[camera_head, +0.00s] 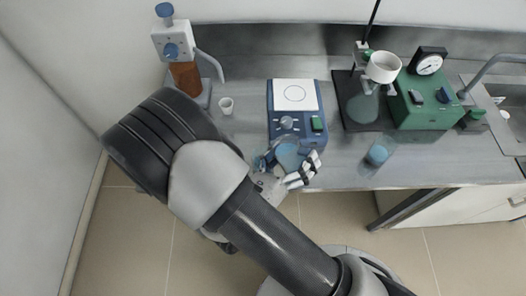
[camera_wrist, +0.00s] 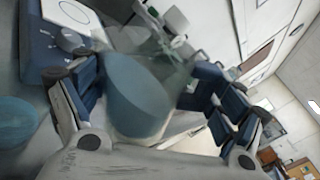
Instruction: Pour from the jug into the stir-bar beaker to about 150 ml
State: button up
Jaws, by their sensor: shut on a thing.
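My gripper (camera_head: 298,172) is shut on a clear vessel of blue liquid, which I take to be the jug (camera_head: 288,152). It is at the bench's front edge, just in front of the stirrer. In the wrist view the jug (camera_wrist: 135,95) sits between the two fingers of my gripper (camera_wrist: 150,105). I cannot tell how far it tilts. A clear beaker (camera_head: 378,155) with blue liquid stands apart to the right on the bench, perhaps the stir-bar beaker. No stir bar can be made out. My arm hides part of the bench.
The blue stirrer (camera_head: 296,112) has a white top plate. A small white cup (camera_head: 226,105) and a bottle dispenser (camera_head: 185,75) stand left. A flask on a stand (camera_head: 363,105) and a green gauge unit (camera_head: 432,100) stand back right. A blue round thing (camera_wrist: 15,120) is cut off in the wrist view.

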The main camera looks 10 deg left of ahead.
jog(key=shift+a+r+n+p, duration=0.1)
jog(key=shift+r+n+p, duration=0.05)
jog(key=shift+n+p, duration=0.8)
dwell(1.1)
jog(key=shift+w+a+n+p, duration=0.2)
jog(key=shift+n+p, duration=0.3)
jog(key=shift+n, duration=0.65)
dwell(4.8)
